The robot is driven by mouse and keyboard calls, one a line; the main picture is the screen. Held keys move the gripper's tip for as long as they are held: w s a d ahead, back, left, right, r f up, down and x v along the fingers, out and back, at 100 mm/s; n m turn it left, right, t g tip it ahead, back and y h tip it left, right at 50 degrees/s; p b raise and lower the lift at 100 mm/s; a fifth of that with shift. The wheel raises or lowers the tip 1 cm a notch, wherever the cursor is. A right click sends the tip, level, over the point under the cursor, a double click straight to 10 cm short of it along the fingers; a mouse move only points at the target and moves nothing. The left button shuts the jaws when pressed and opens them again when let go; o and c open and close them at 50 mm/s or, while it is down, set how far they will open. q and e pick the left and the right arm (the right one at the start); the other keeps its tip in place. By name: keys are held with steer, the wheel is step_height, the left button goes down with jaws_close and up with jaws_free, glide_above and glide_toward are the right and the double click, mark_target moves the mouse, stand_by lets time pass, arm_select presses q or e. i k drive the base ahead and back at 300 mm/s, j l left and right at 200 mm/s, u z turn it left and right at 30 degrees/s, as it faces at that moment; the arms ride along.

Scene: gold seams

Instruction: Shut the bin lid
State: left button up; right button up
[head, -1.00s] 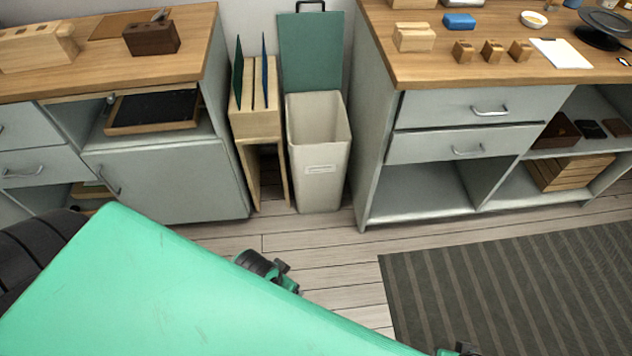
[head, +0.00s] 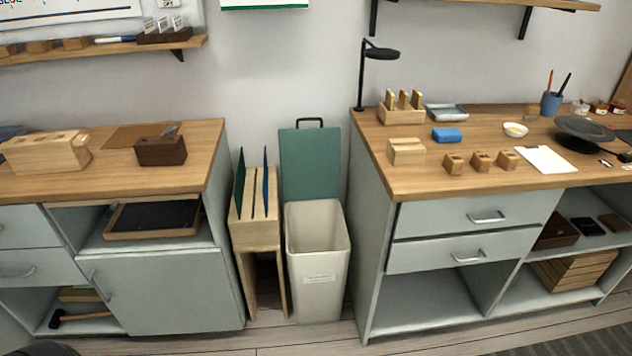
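The bin (head: 318,290) is a tall cream box with a small label on its front. It stands on the floor in the gap between two cabinets, and its open top faces up. Its green lid (head: 310,165) stands upright at the back of the bin, raised, with a black handle (head: 309,122) on its top edge. Neither of my grippers shows in the head view.
A wooden rack (head: 255,235) with upright green and blue boards stands close on the bin's left. The right cabinet (head: 450,250) stands close on its right. A strip of floor (head: 300,340) is clear in front. A black lamp (head: 378,55) rises above the right worktop.

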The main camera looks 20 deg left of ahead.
mark_target(309, 157)
steer(key=j+u, duration=0.15)
steer(key=u, duration=0.95)
steer(key=i+l, duration=0.05)
